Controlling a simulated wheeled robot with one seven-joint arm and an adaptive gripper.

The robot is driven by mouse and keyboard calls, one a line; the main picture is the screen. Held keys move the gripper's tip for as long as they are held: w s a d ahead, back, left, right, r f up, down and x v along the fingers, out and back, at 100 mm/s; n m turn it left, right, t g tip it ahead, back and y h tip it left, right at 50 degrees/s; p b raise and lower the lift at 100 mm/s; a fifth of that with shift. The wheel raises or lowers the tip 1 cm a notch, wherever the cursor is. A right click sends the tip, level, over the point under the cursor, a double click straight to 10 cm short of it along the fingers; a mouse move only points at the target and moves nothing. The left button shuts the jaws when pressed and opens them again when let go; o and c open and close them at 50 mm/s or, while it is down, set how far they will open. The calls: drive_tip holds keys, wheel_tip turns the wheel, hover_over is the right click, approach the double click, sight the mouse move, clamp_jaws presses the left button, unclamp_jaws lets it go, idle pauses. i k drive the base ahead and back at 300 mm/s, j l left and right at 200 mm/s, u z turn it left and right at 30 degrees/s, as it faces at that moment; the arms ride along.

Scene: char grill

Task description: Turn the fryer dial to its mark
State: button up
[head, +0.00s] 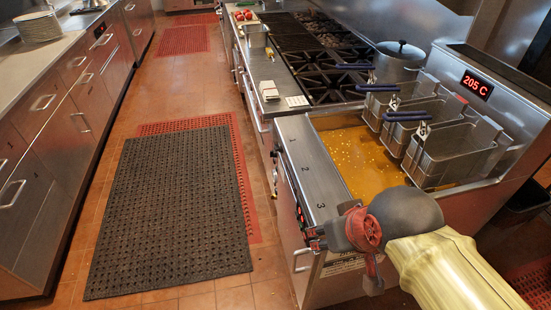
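The fryer (324,190) stands at the lower right, with golden oil (350,158) in its vat and a red "205 C" display (477,85) on its back panel. Its narrow front control panel (298,208) is seen steeply from above. A dial and its mark cannot be made out clearly there; the view is foreshortened and my gripper covers part of the panel's right end. My gripper (314,238) is at the fryer's front right corner, close to the panel. Its fingers are small and dark, and I cannot tell whether they touch anything or are open.
Several fry baskets (447,150) hang over the oil, with a lidded pot (399,62) behind. Burners (315,65) adjoin the fryer. A black mat (170,205) covers the floor left of it. The aisle is clear, bounded by a steel counter with drawers (48,120).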

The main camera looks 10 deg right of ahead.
sight(278, 147)
drive_tip(key=i+j, duration=0.15)
drive_tip(key=j, duration=0.25)
drive_tip(key=i+j, duration=0.15)
drive_tip(key=j, duration=0.2)
drive_tip(key=i+j, duration=0.15)
drive_tip(key=j, duration=0.25)
drive_tip(key=z, duration=0.05)
